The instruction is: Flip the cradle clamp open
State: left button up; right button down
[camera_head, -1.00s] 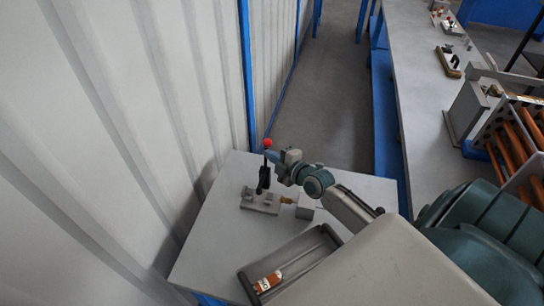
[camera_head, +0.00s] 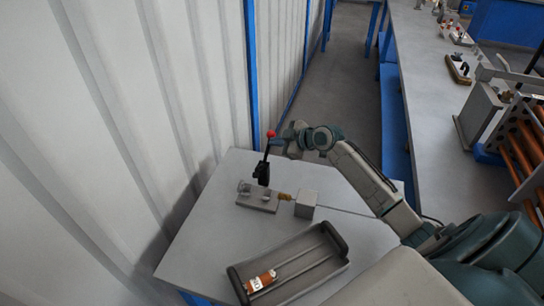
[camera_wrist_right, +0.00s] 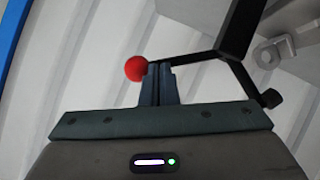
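The cradle clamp has a grey base (camera_head: 258,201) on the near table and a black lever (camera_head: 263,172) standing nearly upright. A red ball (camera_head: 271,133) tops the lever. My right gripper (camera_head: 282,137) is at the lever's top, beside the ball. In the right wrist view, the fingers (camera_wrist_right: 158,75) are close together on the thin lever rod just by the red ball (camera_wrist_right: 136,69). The bent black lever (camera_wrist_right: 234,42) runs off to the right from the fingertips. My left gripper is not in view.
A grey block (camera_head: 306,204) with a brass-coloured part (camera_head: 285,197) sits right of the clamp. A dark-ended tray (camera_head: 300,272) holding an orange-and-white item (camera_head: 261,281) lies in front. A corrugated wall (camera_head: 130,120) borders the left. A long bench (camera_head: 420,90) stands right.

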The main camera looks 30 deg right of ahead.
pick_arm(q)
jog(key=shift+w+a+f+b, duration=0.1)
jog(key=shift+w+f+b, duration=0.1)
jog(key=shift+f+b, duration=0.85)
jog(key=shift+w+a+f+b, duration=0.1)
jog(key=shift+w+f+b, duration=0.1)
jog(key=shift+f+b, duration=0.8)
pick_arm(e)
jog(key=shift+w+d+f+m+g+y, duration=0.35)
jog(key=shift+f+m+y, duration=0.05)
jog(key=shift+f, duration=0.2)
jog(key=shift+w+d+f+m+g+y, duration=0.3)
jog(key=shift+f+m+g+y, duration=0.1)
jog(key=shift+f, duration=0.2)
